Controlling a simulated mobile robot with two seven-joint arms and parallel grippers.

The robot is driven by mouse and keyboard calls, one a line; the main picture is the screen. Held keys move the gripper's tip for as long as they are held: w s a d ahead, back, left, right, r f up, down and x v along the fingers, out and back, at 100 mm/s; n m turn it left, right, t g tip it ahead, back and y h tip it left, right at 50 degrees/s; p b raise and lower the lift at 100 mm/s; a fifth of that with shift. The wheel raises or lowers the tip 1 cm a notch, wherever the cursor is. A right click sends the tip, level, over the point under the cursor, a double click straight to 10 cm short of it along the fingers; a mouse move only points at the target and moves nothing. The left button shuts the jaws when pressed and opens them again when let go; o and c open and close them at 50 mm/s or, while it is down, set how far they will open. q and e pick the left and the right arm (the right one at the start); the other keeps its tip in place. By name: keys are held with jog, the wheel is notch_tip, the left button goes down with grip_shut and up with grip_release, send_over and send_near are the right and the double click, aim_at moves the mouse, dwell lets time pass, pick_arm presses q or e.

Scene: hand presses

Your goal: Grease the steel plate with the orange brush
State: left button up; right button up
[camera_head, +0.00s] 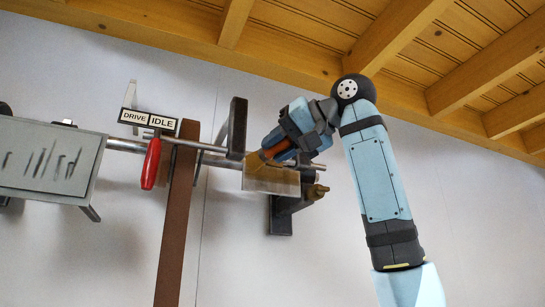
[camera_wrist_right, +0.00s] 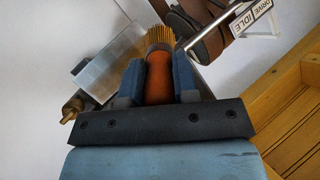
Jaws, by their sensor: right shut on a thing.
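My right gripper (camera_head: 285,146) is shut on the orange handle of the brush (camera_head: 277,149). In the right wrist view, the gripper (camera_wrist_right: 160,72) holds the brush's orange handle (camera_wrist_right: 158,78) between its fingers, with the yellow bristles pointing away from it. A shiny plate (camera_head: 270,180), which looks like the steel plate, hangs just below the brush in the head view. It also shows as a pale sheet (camera_wrist_right: 108,68) left of the brush in the right wrist view. I cannot tell whether the bristles touch it. My left gripper is out of view.
A steel bar runs left from the plate to a grey panel (camera_head: 45,185) with dark streaks. A red handle (camera_head: 151,163) hangs by the DRIVE IDLE sign (camera_head: 148,121) and a brown post (camera_head: 178,220). A dark upright (camera_head: 237,127) and a brass fitting (camera_head: 316,191) stand close to the plate.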

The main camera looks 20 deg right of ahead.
aim_at(287, 138)
jog(key=shift+s+d, duration=0.1)
jog(key=shift+s, duration=0.75)
jog(key=shift+s+b, duration=0.7)
jog(key=shift+s, duration=0.8)
jog(key=shift+w, duration=0.1)
